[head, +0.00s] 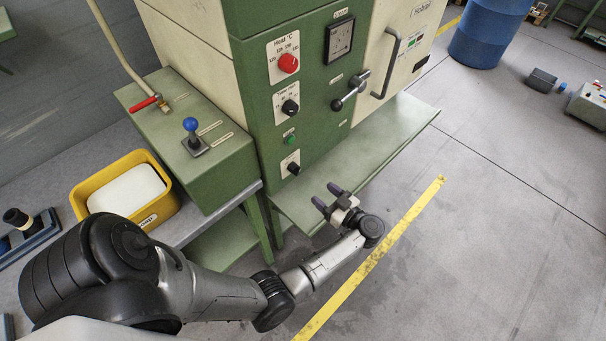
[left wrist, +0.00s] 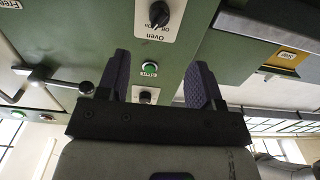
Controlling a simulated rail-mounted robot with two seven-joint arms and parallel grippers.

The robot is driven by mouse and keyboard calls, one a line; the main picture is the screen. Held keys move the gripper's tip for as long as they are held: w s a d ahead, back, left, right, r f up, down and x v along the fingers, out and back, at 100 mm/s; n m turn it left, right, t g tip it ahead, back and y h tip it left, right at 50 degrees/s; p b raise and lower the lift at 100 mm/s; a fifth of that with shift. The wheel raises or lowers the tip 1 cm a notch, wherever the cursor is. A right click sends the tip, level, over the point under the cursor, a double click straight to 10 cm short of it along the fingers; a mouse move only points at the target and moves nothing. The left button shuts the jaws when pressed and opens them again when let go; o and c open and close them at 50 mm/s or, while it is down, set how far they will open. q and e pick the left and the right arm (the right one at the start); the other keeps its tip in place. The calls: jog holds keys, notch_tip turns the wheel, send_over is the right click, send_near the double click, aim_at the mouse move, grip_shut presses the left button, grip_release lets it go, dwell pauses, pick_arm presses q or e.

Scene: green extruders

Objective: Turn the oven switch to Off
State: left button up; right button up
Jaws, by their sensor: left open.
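The oven switch is a small black knob (head: 293,168) on a white plate, low on the green front panel of the oven. In the left wrist view, which is upside down, the knob (left wrist: 160,14) and its "Oven" and "Off" lettering show at the top edge. I cannot tell for sure which mark the knob points at. My left gripper (head: 326,196) is open and empty, in front of and to the right of the switch in the head view. Its two dark fingers (left wrist: 160,78) touch nothing that I can see. My right gripper is in neither view.
Above the switch are a green button (head: 290,140), a black timer knob (head: 290,107) and a red heat knob (head: 288,63). A black-knobbed lever (head: 349,91) juts out to their right. A green ledge (head: 385,147) runs below the panel. A yellow bin (head: 85,191) stands left.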

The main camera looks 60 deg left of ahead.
aim_at(298, 173)
pick_arm(q)
jog(key=x, duration=1.2)
jog(key=shift+a+r+b, duration=0.1)
jog(key=shift+b, duration=0.2)
jog(key=c, duration=0.9)
